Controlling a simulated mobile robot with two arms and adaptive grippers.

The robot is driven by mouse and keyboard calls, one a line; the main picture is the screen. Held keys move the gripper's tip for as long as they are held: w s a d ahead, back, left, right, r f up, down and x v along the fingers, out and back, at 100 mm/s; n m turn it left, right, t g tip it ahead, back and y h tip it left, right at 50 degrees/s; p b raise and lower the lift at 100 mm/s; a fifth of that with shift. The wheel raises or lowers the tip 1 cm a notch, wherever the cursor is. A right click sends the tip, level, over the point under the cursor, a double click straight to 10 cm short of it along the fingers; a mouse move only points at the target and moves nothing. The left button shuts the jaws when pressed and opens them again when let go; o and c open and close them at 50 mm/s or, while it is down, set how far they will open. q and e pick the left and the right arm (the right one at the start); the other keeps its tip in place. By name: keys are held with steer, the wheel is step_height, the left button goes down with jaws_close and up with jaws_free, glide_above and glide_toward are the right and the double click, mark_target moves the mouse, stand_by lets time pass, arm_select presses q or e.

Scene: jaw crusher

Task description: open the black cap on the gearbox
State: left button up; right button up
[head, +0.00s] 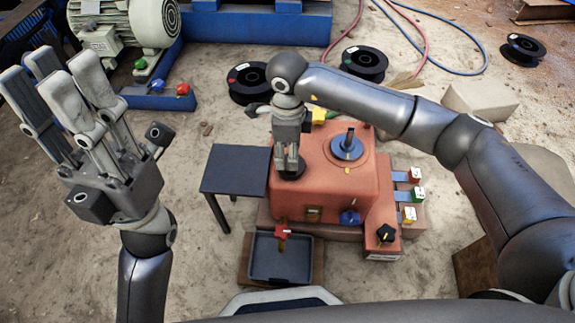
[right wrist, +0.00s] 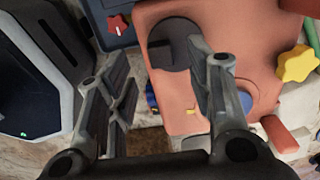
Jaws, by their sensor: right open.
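The gearbox (head: 325,190) is an orange-red box in the middle of the head view. Its round black cap (head: 291,172) is on the top face, partly hidden by my right gripper (head: 291,158). In the right wrist view the cap (right wrist: 171,42) appears as a dark disc with a slot-like mark, near the fingertips. My right gripper (right wrist: 160,62) is open there, its right finger overlapping the cap's edge in the picture; I cannot tell whether it touches. My left gripper (head: 50,75) is raised at the left, open and empty, away from the gearbox.
A blue disc with an upright shaft (head: 347,146) stands on the gearbox top. A yellow knob (right wrist: 297,63) and a red star knob (right wrist: 118,24) are nearby. A small dark table (head: 234,170) stands left; a grey tray (head: 281,262) is in front. Black spools (head: 365,63) lie behind.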

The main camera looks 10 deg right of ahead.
mark_target(287, 166)
step_height(287, 166, down, 5)
steer(key=shift+a+f+b, duration=0.1)
steer(key=shift+b, duration=0.65)
jaws_close()
